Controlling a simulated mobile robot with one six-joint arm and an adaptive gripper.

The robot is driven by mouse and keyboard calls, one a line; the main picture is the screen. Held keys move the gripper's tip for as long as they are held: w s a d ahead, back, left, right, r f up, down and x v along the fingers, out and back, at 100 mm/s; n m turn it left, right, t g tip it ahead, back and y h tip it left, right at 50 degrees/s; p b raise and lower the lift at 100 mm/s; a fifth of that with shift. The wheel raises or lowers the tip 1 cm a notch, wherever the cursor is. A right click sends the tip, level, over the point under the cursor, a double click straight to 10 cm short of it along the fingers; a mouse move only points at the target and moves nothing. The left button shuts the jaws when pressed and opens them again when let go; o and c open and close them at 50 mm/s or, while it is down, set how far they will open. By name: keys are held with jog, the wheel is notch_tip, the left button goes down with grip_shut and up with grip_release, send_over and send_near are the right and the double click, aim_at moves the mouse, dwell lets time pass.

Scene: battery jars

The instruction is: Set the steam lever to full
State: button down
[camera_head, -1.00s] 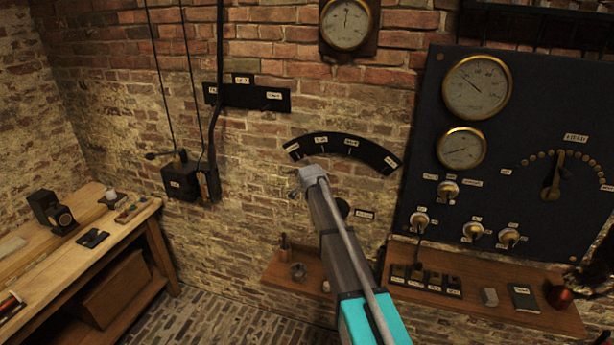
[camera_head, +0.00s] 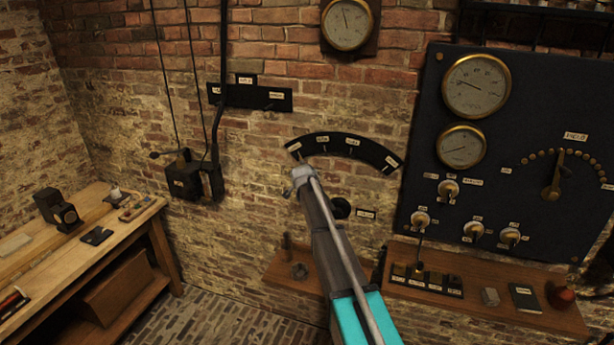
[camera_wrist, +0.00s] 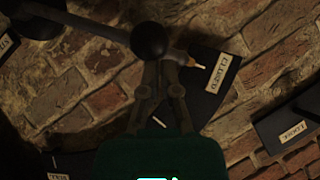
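The steam lever (camera_wrist: 68,21) is a metal rod with a black ball knob (camera_wrist: 148,40) and a brass pointer tip. In the wrist view the tip lies by the label reading CLOSED (camera_wrist: 213,72). Its black curved scale (camera_head: 345,145) is on the brick wall, with labels along it; the pointer is at the left end. My gripper (camera_head: 301,174) is just below that end and hides most of the lever. In the wrist view my gripper (camera_wrist: 159,68) has its fingers close together at the knob; whether they hold it is hidden.
A black round hub (camera_head: 340,208) is on the wall right of my gripper. A dark panel (camera_head: 500,150) with gauges and knobs stands further right, above a wooden shelf (camera_head: 480,307).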

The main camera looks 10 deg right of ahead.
jog(key=shift+w+a+r+p, duration=0.1)
jog(key=shift+r+p, duration=0.05)
jog(key=shift+p, duration=0.15)
jog(key=w+d+r+p+v, duration=0.1)
jog(key=r+p+v, duration=0.1)
jog(key=p+v, duration=0.6)
jog(key=v, duration=0.4)
jog(key=shift+s+d+r, duration=0.2)
jog(key=shift+s, duration=0.15)
jog(key=s+f+n+g+b, duration=0.3)
jog(key=s+f, duration=0.5)
jog(key=s, duration=0.5)
jog(key=s+f+n+g+y+b, duration=0.1)
jog(key=s+f+n+g+b, duration=0.2)
jog(key=s, duration=1.1)
jog(key=s+f+n+g+b, duration=0.3)
jog(key=s+f+g+b, duration=0.3)
jog(key=s+f+b, duration=0.4)
jog(key=s+f, duration=0.3)
jog(key=f, duration=0.1)
jog(key=shift+s+d+f+y, duration=0.2)
jog(key=shift+f+y, duration=0.1)
jog(key=shift+f, duration=0.1)
